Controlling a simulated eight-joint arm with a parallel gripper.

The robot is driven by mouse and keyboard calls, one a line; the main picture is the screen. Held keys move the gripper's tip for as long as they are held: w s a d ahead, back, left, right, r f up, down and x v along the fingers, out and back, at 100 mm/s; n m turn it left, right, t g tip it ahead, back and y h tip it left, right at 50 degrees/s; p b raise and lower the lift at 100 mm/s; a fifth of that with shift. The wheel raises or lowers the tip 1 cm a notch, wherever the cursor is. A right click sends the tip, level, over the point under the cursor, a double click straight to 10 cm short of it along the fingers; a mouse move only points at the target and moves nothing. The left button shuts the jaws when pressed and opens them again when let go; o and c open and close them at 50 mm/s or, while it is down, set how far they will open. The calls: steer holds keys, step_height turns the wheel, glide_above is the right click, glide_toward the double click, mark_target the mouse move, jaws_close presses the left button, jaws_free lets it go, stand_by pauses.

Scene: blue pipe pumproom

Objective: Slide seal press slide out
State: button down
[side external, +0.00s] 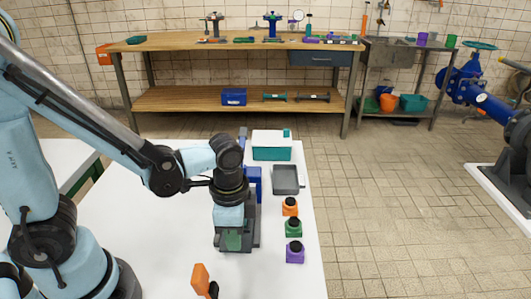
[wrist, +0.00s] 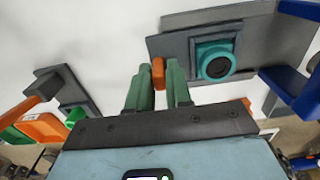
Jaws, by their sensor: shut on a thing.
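The seal press shows in the side view as a grey base (side external: 253,228) with a blue upright (side external: 254,180), partly hidden behind my gripper. In the wrist view its grey slide plate (wrist: 178,45) carries a teal ring with a dark centre (wrist: 215,60), and blue frame parts (wrist: 290,85) stand at the right. My gripper (wrist: 158,74) has two green fingers closed on a small orange tab (wrist: 158,73) at the plate's near edge. In the side view my gripper (side external: 232,241) points down at the front of the press. How far out the slide sits is hard to tell.
Orange (side external: 290,207), green (side external: 293,227) and purple (side external: 295,252) bottles stand right of the press. Behind are a grey tray (side external: 287,180) and a white-teal box (side external: 271,146). An orange-handled item (side external: 201,278) lies in front. The white table is clear at left.

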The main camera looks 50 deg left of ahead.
steer(key=shift+s+d, duration=0.2)
steer(key=c, duration=1.1)
jaws_free()
steer(key=shift+w, duration=0.1)
steer(key=shift+r, duration=6.05)
steer(key=shift+w+a+f+n+t, duration=0.15)
steer(key=shift+w+a+n+t, duration=0.3)
steer(key=shift+a+n+t, duration=0.95)
steer(key=shift+w+a+f+n+t, duration=0.2)
steer(key=shift+w+a+n+t, duration=0.25)
steer(key=shift+a+n+t, duration=0.9)
steer(key=shift+w+a+f+n+t, duration=0.15)
steer(key=shift+w+a+n+t, duration=0.45)
steer(key=shift+a+n, duration=0.85)
